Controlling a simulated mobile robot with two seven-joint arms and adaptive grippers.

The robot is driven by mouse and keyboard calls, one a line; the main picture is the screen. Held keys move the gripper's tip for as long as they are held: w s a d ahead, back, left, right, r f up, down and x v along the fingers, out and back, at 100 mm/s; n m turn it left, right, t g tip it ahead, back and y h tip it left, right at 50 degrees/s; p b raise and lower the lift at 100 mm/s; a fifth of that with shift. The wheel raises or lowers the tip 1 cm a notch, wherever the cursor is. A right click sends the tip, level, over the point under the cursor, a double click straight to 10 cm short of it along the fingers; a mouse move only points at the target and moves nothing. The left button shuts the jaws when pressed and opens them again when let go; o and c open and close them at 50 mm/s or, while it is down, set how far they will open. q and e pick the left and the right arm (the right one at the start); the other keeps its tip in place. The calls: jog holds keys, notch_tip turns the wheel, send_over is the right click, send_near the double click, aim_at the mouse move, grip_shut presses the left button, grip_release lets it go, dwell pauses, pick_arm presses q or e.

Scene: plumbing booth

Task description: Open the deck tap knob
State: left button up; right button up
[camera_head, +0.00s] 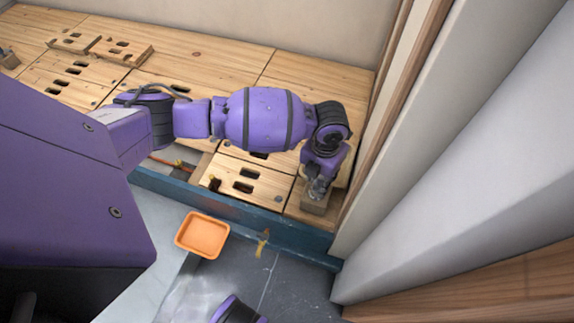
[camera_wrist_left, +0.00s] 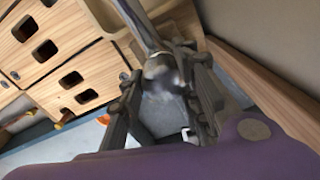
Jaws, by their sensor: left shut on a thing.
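The tap is a shiny metal fitting. In the left wrist view its chrome tube (camera_wrist_left: 138,22) runs down to a rounded metal knob (camera_wrist_left: 160,68), partly blurred. My left gripper (camera_wrist_left: 168,78) has its two dark fingers on either side of the knob and is shut on it. The gripper and wrist hide most of the tap there. My right gripper is not in view.
The wooden deck (camera_head: 255,183) has several slotted panels and an open gap showing an orange pipe (camera_head: 177,163). A blue edge beam (camera_head: 235,212) runs along its front. A pale wall post (camera_head: 385,130) stands close right of the gripper.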

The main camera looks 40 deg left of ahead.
pick_arm(q)
jog(key=shift+a+r+n+p, duration=0.1)
jog(key=shift+r+n+p, duration=0.05)
jog(key=shift+n+p, duration=0.35)
jog(key=o, duration=1.1)
jog(key=shift+a, duration=0.1)
jog(key=shift+r, duration=0.15)
notch_tip(320, 180, up, 12)
jog(key=shift+f, duration=0.25)
jog(key=shift+s, duration=0.1)
